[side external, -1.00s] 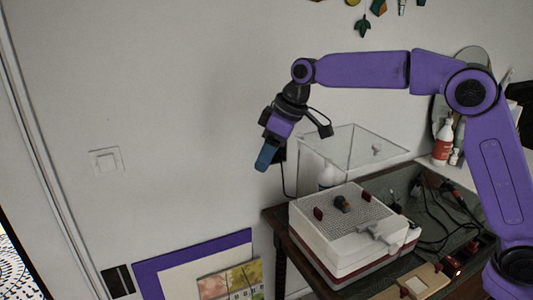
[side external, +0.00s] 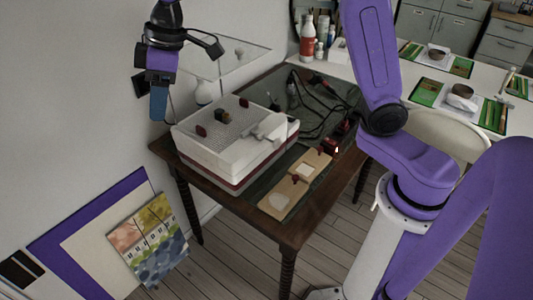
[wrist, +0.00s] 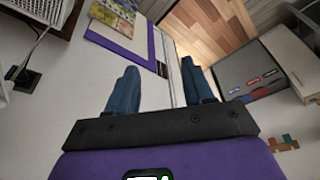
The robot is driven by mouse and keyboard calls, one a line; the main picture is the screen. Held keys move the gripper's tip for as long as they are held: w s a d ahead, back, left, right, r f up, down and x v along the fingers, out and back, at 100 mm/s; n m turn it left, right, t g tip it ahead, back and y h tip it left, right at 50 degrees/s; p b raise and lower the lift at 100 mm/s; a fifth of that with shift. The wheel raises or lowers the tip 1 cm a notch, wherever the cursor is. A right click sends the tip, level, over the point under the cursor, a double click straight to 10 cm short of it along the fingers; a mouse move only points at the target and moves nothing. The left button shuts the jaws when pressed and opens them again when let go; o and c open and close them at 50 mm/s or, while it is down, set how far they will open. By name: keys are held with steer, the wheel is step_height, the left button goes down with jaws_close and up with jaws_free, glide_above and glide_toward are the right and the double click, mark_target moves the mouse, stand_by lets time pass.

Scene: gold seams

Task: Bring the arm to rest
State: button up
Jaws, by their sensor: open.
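My gripper (side external: 158,105) hangs at the upper left of the side view, its blue fingers pointing down. It is left of the white box on the table, up in the air near the wall. In the wrist view my gripper (wrist: 160,85) shows two blue fingers spread well apart with nothing between them. The side view shows the fingers nearly in line, so their gap is hidden there. My purple arm runs out of the top of that view.
A dark wooden table (side external: 232,208) carries a white box with a mesh top (side external: 230,150), black cables (side external: 318,108) and small wooden plates (side external: 284,196). A clear case (side external: 232,66) stands behind. Framed pictures (side external: 150,238) lean against the wall. Floor (side external: 235,262) is clear in front.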

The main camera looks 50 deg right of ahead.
steer(key=s+d+f+h, duration=0.1)
steer(key=s+d+f, duration=0.2)
steer(key=s+d, duration=0.3)
steer(key=s+d+f+n+g, duration=0.1)
steer(key=s+d, duration=0.5)
steer(key=s, duration=0.8)
steer(key=s+d+f+n+h, duration=0.1)
steer(key=s+d+f, duration=0.3)
steer(key=s, duration=0.6)
steer(key=d, duration=0.2)
steer(key=shift+d+f+g+h, duration=0.3)
steer(key=shift+d+f+g, duration=0.05)
steer(key=shift+d+g, duration=0.05)
